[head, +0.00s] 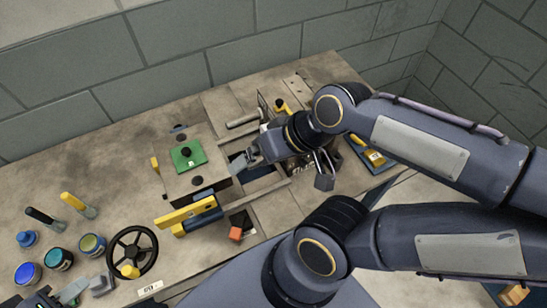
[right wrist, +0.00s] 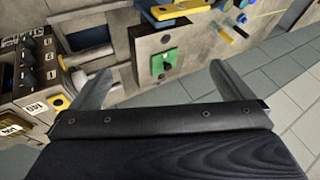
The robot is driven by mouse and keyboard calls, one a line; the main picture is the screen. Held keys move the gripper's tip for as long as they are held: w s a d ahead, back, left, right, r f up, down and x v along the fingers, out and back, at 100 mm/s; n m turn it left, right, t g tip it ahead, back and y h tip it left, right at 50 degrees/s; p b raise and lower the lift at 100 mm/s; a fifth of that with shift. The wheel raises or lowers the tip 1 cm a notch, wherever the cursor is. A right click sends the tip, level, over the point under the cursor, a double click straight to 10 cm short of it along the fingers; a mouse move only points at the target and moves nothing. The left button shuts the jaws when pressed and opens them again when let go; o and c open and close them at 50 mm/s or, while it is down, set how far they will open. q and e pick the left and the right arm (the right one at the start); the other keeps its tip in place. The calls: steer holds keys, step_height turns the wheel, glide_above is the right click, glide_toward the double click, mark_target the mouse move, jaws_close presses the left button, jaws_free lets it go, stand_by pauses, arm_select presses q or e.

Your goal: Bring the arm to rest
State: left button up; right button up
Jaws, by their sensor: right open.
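My right arm (head: 440,150) reaches in from the right over the bench. Its gripper (head: 284,168) is above the middle of the bench, with its two fingers spread wide and nothing between them. In the right wrist view the same gripper (right wrist: 160,85) shows one finger at each side, apart. My left gripper (head: 72,290) shows at the bottom left edge, partly cut off; its fingers look apart, with nothing seen between them.
A block with a green plate (head: 188,155) stands left of my right gripper. A black handwheel (head: 131,252), paint pots (head: 60,258) and a yellow-handled piece (head: 186,213) are on the bench (head: 120,165). A labelled dark box (right wrist: 35,75) is close beside one right finger. Block walls (head: 190,45) stand behind.

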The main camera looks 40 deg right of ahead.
steer(key=shift+s+d+r+h, duration=0.15)
steer(key=shift+s+d+h, duration=0.1)
steer(key=shift+s, duration=0.25)
steer(key=shift+s+d+r+h, duration=0.15)
steer(key=shift+s+d, duration=0.1)
steer(key=shift+s, duration=0.2)
steer(key=shift+c, duration=0.3)
